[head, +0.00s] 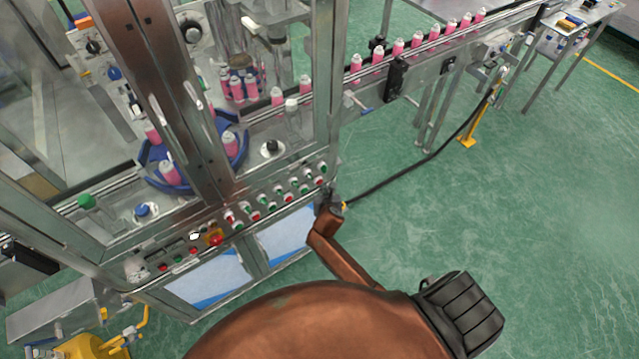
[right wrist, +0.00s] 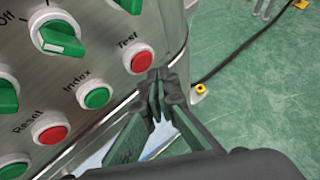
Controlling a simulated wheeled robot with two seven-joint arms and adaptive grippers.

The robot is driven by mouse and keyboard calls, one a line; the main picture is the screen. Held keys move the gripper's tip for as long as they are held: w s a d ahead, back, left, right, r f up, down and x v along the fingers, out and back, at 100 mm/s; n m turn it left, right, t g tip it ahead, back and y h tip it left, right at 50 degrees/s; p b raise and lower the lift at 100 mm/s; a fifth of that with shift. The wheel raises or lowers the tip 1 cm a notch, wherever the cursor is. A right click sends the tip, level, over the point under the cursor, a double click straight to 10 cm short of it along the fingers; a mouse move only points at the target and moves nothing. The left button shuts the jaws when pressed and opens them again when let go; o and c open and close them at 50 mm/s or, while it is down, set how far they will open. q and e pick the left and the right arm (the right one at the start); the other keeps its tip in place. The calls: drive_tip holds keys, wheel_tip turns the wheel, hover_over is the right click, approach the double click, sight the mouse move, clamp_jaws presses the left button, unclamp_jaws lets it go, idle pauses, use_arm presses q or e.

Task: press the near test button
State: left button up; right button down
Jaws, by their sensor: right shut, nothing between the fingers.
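The near test button is a red push button (right wrist: 138,58) below the word "Test" at the right end of the panel in the right wrist view. It also shows as a small red button (head: 318,181) in the head view. My right gripper (right wrist: 160,82) is shut and empty. Its fingertips are just right of and below the red button in the wrist view; I cannot tell whether they touch the panel. In the head view my right gripper (head: 329,204) is at the panel's right corner. My left gripper is not in view.
A green Index button (right wrist: 95,96) and a red Reset button (right wrist: 50,128) sit close left of the test button. A green knob (right wrist: 57,36) stands above. A conveyor (head: 440,42) carries pink cans behind. Green floor is open at right, crossed by a black cable (head: 420,160).

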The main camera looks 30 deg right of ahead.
drive_tip(key=shift+w, duration=0.1)
idle(0.5)
drive_tip(key=shift+w+p, duration=0.35)
drive_tip(key=shift+w+a, duration=0.1)
drive_tip(key=shift+w, duration=0.3)
idle(0.7)
drive_tip(key=shift+s+p, duration=0.85)
drive_tip(key=shift+p, duration=0.05)
